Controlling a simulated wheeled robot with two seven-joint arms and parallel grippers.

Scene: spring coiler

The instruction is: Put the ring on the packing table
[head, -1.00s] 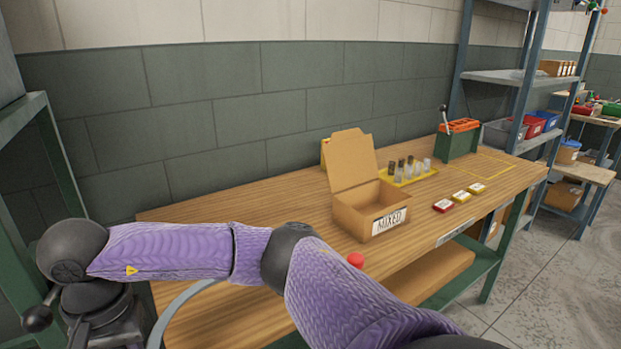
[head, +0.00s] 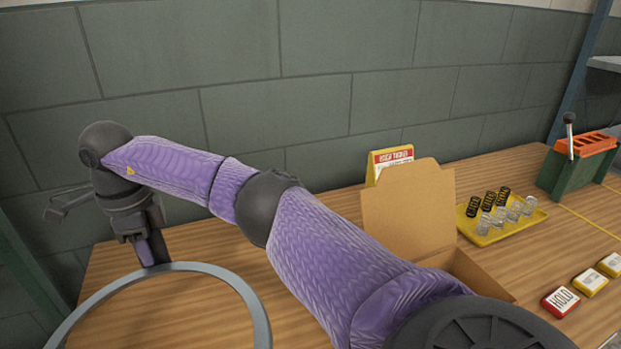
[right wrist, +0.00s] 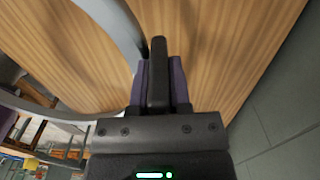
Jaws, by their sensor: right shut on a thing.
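A large grey ring (head: 256,303) shows in the head view over the left part of a wooden table (head: 295,305), apparently the packing table. Its lower part is cut off by the frame. My right gripper (head: 148,260) points down at the ring's far edge and is shut on it. In the right wrist view the ring (right wrist: 112,22) curves past the dark fingers (right wrist: 158,60) at the left, with wood grain behind. I cannot tell whether the ring touches the tabletop. My left gripper is not in view.
An open cardboard box (head: 408,215) stands right of my arm, before a red-and-white sign (head: 392,158). A green device with an orange top (head: 578,165) and a HOLD block (head: 561,301) are farther right.

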